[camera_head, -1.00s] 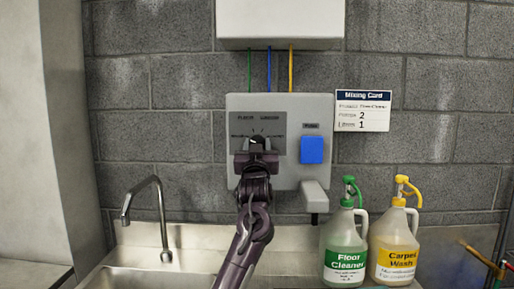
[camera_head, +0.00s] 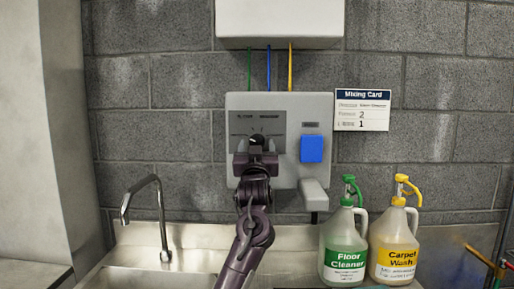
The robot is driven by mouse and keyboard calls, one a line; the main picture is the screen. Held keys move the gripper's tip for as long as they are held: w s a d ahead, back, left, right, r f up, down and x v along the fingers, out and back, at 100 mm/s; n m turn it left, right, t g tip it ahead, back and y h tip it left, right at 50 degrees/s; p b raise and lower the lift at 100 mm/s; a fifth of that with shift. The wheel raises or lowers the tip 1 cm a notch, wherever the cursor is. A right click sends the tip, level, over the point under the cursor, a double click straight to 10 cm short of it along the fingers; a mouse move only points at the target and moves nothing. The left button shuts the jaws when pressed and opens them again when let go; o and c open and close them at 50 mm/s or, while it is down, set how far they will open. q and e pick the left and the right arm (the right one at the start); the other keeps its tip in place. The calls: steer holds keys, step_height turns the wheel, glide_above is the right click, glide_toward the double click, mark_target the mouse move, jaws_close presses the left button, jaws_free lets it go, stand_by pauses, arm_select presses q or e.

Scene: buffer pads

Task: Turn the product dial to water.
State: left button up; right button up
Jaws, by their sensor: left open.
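The dispenser panel (camera_head: 307,110) is a light grey box on the block wall, with a darker label plate (camera_head: 238,123) at its left. The black product dial (camera_head: 256,140) sits in that plate, and its lower part is hidden by my gripper. The dial's setting is too small to read. My left gripper (camera_head: 256,148) is open in front of the dial, with a finger on either side of it. I cannot tell whether the fingers touch the dial. My right gripper is not in view.
A blue button (camera_head: 312,149) and a grey spout (camera_head: 314,194) are right of the dial. A faucet (camera_head: 160,215) rises at the sink. The floor cleaner jug (camera_head: 344,240) and carpet wash jug (camera_head: 393,240) stand right. A mixing card (camera_head: 362,110) hangs on the wall.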

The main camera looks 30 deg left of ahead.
arm_select(q)
steer(key=b+v, duration=0.1)
steer(key=v, duration=0.5)
steer(key=shift+s+d+b, duration=0.2)
steer(key=shift+b, duration=0.2)
steer(key=shift+f, duration=0.25)
